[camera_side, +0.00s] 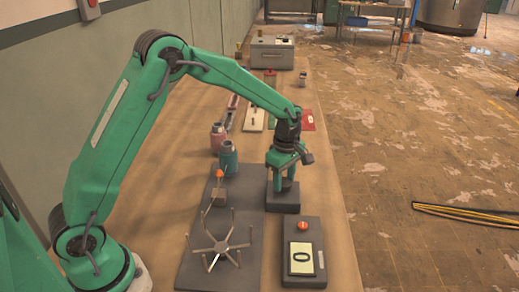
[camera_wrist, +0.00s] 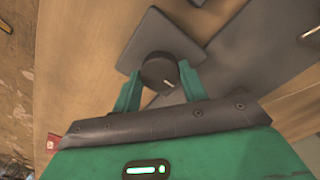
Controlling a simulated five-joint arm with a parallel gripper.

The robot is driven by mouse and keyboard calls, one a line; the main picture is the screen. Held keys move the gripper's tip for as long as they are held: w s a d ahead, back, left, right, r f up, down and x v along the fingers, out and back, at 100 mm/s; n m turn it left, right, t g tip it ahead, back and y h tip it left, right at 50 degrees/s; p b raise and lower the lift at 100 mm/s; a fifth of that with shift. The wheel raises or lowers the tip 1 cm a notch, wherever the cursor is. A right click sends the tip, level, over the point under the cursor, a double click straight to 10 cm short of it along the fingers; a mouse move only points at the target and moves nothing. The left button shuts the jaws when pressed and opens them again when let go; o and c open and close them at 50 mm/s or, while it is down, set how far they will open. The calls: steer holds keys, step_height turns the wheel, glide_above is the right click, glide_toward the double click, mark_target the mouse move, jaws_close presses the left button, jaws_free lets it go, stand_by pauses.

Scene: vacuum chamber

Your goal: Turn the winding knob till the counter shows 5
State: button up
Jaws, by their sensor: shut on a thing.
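My gripper (camera_side: 286,180) points down over this block. In the wrist view its two green fingers (camera_wrist: 158,84) are shut on the knob, one on each side. The counter (camera_side: 302,258) is a pale display on a dark box in front of the block, and it reads 0. An orange button (camera_side: 302,226) sits above the display.
Left of the counter, a spoked wheel with upright pegs (camera_side: 220,250) stands on a dark plate (camera_side: 248,195). An orange-tipped lever (camera_side: 219,175), a teal bottle (camera_side: 228,158) and a red bottle (camera_side: 217,138) stand nearby. A grey case (camera_side: 272,53) is at the far end.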

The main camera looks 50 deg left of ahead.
steer(key=shift+m, duration=0.4)
